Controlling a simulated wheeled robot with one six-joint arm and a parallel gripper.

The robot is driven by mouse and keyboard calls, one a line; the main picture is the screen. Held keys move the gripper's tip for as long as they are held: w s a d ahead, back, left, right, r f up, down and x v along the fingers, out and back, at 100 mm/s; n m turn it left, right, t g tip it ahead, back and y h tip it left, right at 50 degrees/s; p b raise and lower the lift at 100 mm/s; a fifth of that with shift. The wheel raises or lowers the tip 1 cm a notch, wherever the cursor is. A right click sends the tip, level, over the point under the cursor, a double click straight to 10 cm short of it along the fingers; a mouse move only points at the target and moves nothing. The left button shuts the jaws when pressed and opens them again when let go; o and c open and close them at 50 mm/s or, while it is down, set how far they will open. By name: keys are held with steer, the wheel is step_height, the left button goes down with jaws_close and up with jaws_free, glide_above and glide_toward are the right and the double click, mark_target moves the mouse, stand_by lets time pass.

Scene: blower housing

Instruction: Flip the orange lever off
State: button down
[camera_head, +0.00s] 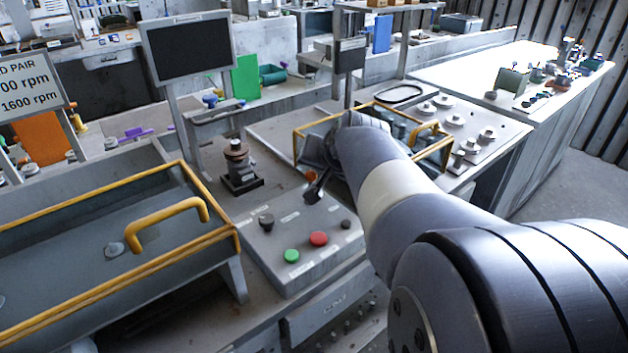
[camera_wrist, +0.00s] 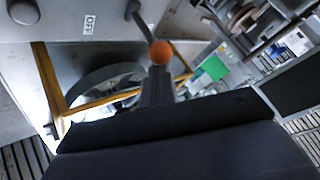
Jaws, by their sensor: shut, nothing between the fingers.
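The orange lever shows as an orange ball knob (camera_wrist: 160,52) on a thin dark rod in the wrist view. The rod runs up and left to a grey panel. In the head view a small part of the orange knob (camera_head: 310,175) shows at the back of the grey control box, beside my gripper (camera_head: 317,187). In the wrist view my gripper (camera_wrist: 158,82) is shut and empty, its fingertips close to the knob. I cannot tell whether they touch it. A white label (camera_wrist: 89,24), seemingly reading OFF, is on the panel left of the lever.
The control box carries a green button (camera_head: 291,256), a red button (camera_head: 318,238) and dark knobs (camera_head: 266,222). A yellow-railed frame (camera_head: 300,140) stands behind my arm, and a yellow-railed tray (camera_head: 60,260) is at left. A screen (camera_head: 188,48) rises behind the box.

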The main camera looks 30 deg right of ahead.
steer(key=shift+s+d+f+t+b, duration=0.1)
steer(key=shift+s+f+t+b, duration=0.4)
steer(key=shift+b, duration=1.15)
steer(key=shift+s+d+f+t+b, duration=0.15)
steer(key=shift+s+t+b, duration=0.5)
steer(key=shift+b, duration=1)
steer(key=shift+r, duration=0.3)
steer(key=shift+a+r, duration=0.1)
steer(key=shift+r, duration=0.05)
steer(key=shift+r+p, duration=0.6)
steer(key=shift+r, duration=0.1)
